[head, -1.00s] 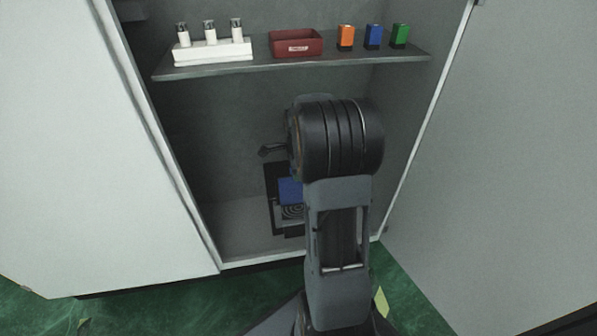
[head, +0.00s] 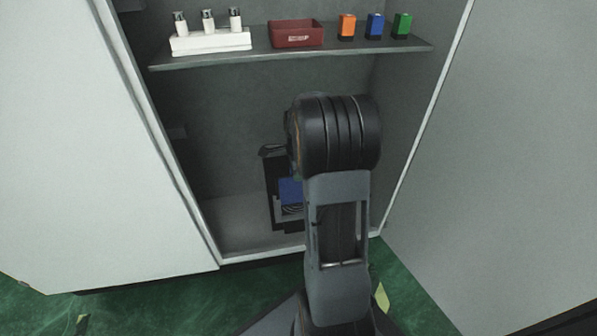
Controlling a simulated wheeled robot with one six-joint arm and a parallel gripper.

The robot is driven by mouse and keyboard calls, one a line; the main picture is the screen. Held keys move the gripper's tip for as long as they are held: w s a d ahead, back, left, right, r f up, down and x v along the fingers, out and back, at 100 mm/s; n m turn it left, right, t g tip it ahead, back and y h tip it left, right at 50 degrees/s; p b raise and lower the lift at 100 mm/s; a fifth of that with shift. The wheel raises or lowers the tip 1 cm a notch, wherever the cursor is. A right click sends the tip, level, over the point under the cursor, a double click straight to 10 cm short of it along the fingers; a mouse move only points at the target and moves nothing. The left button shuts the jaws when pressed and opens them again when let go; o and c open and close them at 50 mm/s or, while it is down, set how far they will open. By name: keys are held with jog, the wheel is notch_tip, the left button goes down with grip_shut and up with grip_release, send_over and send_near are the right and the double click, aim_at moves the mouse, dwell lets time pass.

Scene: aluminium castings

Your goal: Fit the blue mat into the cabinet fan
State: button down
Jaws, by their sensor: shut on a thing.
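The blue mat (head: 290,190) shows as a small blue patch low in the cabinet, just left of my arm. It lies against the dark housing of the cabinet fan (head: 272,196), above a strip of its ringed grille. My arm covers the right part of both, so I cannot tell whether the mat is seated or held. My gripper is hidden behind my arm's thick wrist joint. A small dark part (head: 272,150) sticks out left of the wrist, at the top of the housing; I cannot tell what it belongs to.
A shelf (head: 200,61) crosses the cabinet above my arm. It bears a white holder (head: 208,43) with three bottles, a red bin (head: 297,35), and orange (head: 347,26), blue (head: 375,26) and green (head: 402,25) blocks. Open doors flank the cabinet. Its floor is clear at left.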

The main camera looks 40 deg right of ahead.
jog(key=b, duration=0.4)
send_over(298, 203)
jog(key=shift+w+d+f, duration=0.15)
jog(key=shift+f, duration=1.6)
jog(key=shift+w+d+f, duration=0.1)
jog(key=shift+d+f, duration=0.05)
jog(key=shift+f, duration=1.55)
jog(key=c, duration=1.1)
grip_release()
jog(key=shift+o, duration=0.2)
notch_tip(298, 203, up, 14)
jog(key=p, duration=0.7)
jog(key=shift+f, duration=0.1)
